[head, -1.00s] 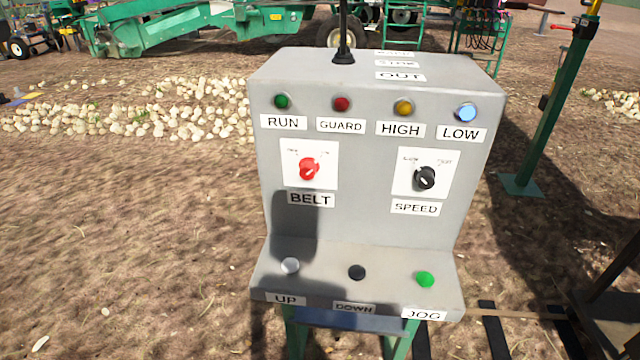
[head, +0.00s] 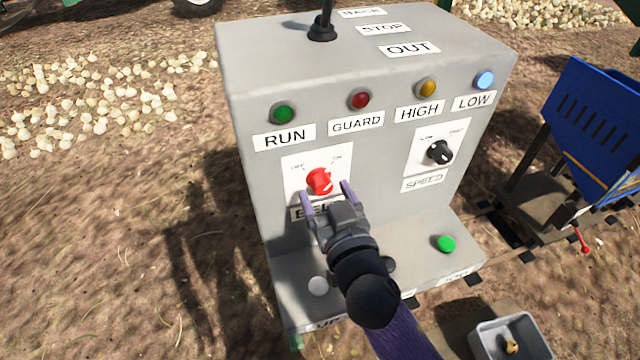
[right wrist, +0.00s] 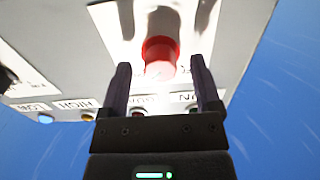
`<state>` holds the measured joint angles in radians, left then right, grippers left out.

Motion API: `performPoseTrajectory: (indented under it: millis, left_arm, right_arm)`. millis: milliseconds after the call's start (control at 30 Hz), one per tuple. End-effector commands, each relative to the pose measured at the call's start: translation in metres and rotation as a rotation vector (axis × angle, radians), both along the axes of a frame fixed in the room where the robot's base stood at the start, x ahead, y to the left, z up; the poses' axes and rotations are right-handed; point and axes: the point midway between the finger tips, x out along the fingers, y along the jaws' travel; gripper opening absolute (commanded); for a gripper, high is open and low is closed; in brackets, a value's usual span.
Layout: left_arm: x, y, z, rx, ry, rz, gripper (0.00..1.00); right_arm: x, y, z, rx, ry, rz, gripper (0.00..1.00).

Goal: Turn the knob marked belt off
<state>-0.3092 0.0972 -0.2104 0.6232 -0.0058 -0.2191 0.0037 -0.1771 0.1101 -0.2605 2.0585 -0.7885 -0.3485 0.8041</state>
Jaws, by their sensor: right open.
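The red BELT knob (head: 320,181) sits on a white plate on the front of the grey control box (head: 255,180). Its pointer leans toward the ON mark at the upper right. My right gripper (head: 328,194) is open just in front of the knob, with one purple finger on each side. In the right wrist view the red knob (right wrist: 160,56) shows between and beyond the two fingertips (right wrist: 158,75), and contact cannot be made out. The gripper partly hides the BELT label (head: 305,212). My left gripper is not in view.
The black SPEED knob (head: 440,152) is to the right. Lamps line the row above. A black lever (head: 324,25) stands on top.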

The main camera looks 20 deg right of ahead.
Motion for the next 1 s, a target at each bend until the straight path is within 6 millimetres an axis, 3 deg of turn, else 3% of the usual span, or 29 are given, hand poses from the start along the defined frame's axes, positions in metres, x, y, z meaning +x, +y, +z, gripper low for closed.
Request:
performPoseTrajectory:
  millis: [133,400,800,1000]
  left_arm:
    - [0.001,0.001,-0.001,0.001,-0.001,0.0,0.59]
    - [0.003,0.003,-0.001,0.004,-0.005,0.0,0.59]
    - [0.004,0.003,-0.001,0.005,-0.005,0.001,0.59]
    - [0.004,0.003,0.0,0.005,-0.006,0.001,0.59]
  right_arm:
    - [0.014,0.001,0.0,0.0,0.0,0.001,0.81]
    - [0.017,0.001,-0.001,0.0,0.002,0.001,0.81]
    - [0.016,0.001,-0.001,0.0,0.002,0.001,0.0]
    - [0.016,0.001,-0.001,-0.006,0.002,0.001,0.0]
